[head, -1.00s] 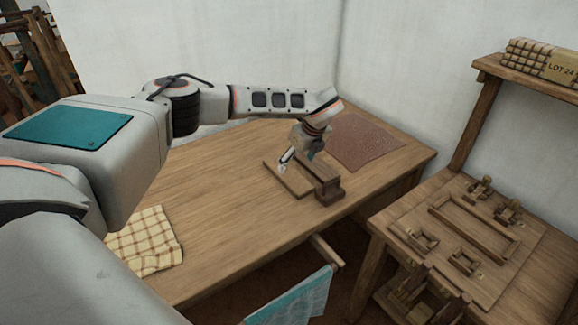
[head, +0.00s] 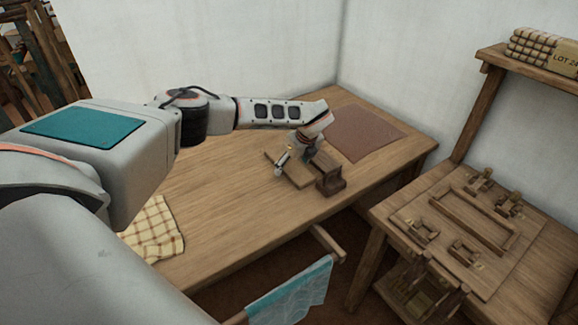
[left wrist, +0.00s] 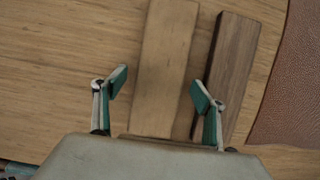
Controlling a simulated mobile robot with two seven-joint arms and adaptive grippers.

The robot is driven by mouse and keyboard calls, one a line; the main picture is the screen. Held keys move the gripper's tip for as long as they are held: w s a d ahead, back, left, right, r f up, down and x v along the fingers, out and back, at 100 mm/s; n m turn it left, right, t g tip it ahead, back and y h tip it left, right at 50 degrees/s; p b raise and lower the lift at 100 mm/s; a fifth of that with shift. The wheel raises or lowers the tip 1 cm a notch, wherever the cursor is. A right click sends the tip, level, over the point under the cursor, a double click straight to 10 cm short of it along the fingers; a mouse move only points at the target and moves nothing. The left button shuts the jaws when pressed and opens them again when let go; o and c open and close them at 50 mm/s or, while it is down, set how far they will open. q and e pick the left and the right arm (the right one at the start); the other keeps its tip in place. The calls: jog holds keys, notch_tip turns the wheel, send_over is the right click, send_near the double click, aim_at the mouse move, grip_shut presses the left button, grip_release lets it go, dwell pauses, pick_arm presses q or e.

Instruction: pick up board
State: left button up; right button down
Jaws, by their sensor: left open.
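My left gripper (head: 292,163) is over the board, pointing down. In the left wrist view my left gripper (left wrist: 159,87) is open, with one teal-padded finger on each side of the board and nothing held. The right finger overlaps the edge of a dark wooden block (left wrist: 230,65) beside the board. Whether the fingertips reach board height is unclear. My right gripper is not in view.
The dark block (head: 330,184) stands close to the board's right side. A reddish-brown mat (head: 368,134) lies behind. A checked cloth (head: 155,232) lies at the table's left front. A side table (head: 490,262) with wooden fixtures stands right. The table's middle left is clear.

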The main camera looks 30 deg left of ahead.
pick_arm(q)
jog(key=c, duration=1.3)
jog(key=shift+r, duration=0.2)
